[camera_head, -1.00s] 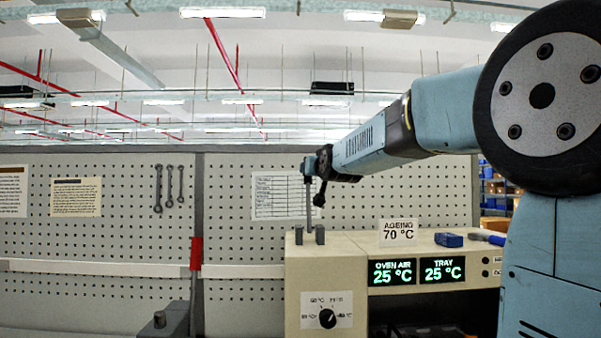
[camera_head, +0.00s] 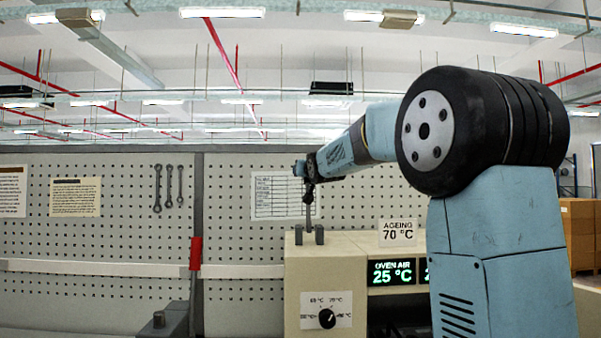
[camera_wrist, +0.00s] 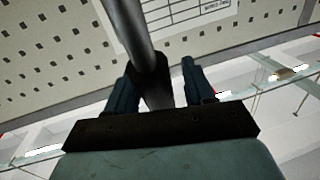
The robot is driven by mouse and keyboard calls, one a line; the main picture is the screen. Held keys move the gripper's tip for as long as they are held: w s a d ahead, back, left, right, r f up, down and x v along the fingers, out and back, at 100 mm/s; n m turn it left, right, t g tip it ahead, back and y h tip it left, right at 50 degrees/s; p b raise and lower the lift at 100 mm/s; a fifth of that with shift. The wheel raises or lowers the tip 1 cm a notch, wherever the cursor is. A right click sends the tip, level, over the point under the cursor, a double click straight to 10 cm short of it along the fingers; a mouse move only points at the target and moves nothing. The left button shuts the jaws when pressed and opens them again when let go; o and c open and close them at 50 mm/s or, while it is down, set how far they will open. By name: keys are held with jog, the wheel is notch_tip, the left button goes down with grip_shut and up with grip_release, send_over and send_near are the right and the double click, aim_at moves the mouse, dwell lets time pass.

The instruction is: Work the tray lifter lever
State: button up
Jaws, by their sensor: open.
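A grey upright lever (camera_head: 308,215) stands between two short dark blocks on top of the cream oven cabinet (camera_head: 325,268). My gripper (camera_head: 308,182) is at the lever's upper end. In the wrist view the lever (camera_wrist: 131,28) runs down between the two fingers of my gripper (camera_wrist: 159,70), which are open on either side of it. Whether a finger touches it cannot be told. The dark lower end of the lever in that view is partly hidden behind the gripper body.
An "AGEING 70 °C" sign (camera_head: 397,233) stands on the cabinet, right of the lever. A dial (camera_head: 327,318) and a display reading 25 °C (camera_head: 392,272) are on its front. A pegboard (camera_head: 100,240) with hanging wrenches (camera_head: 169,188) is behind.

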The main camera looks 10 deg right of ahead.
grip_shut()
dwell(0.3)
